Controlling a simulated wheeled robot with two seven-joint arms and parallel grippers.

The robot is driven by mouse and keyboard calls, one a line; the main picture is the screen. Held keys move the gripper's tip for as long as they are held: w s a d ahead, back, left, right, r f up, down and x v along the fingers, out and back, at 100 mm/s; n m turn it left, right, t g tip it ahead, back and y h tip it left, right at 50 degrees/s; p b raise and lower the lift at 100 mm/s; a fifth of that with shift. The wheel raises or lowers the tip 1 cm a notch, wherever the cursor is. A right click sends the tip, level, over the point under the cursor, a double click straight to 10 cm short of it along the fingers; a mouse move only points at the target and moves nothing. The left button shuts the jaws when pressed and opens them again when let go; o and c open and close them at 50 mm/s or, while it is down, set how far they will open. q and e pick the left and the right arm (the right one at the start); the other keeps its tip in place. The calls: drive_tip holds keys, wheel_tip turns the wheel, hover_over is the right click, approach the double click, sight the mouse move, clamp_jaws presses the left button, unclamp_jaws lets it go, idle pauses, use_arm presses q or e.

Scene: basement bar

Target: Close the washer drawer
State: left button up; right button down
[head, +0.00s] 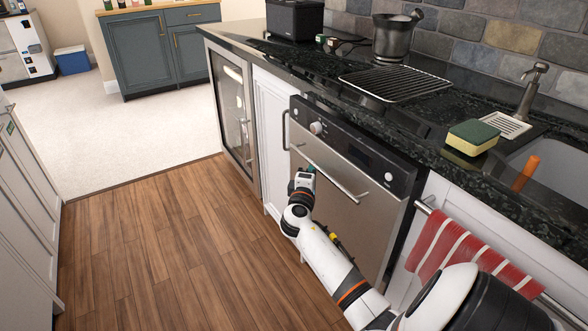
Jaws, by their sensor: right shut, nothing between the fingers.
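The washer (335,200) is a built-in unit with a steel front under the black counter. It has a dark control strip (352,146) with round knobs and a long bar handle (332,180). The front stands upright or nearly so; I cannot tell whether it is fully flush with the cabinets. My right gripper (305,172) is shut and empty, by the left end of the bar handle, and I cannot tell whether it touches. My right arm hides the lower part of the front. My left gripper is not in view.
A glass-fronted cooler (232,115) stands left of the washer. A red striped towel (460,255) hangs on a rail to the right. The wood floor (160,245) is clear.

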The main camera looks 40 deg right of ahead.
sight(326, 167)
drive_tip(key=d, duration=0.2)
drive_tip(key=s+d, duration=0.1)
drive_tip(key=d, duration=0.2)
drive_tip(key=shift+s+d, duration=0.15)
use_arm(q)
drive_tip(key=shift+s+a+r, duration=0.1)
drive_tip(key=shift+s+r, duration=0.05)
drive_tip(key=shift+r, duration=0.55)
use_arm(e)
drive_tip(key=shift+s+d+r, duration=0.1)
drive_tip(key=shift+d, duration=0.3)
drive_tip(key=shift+d+r, duration=0.1)
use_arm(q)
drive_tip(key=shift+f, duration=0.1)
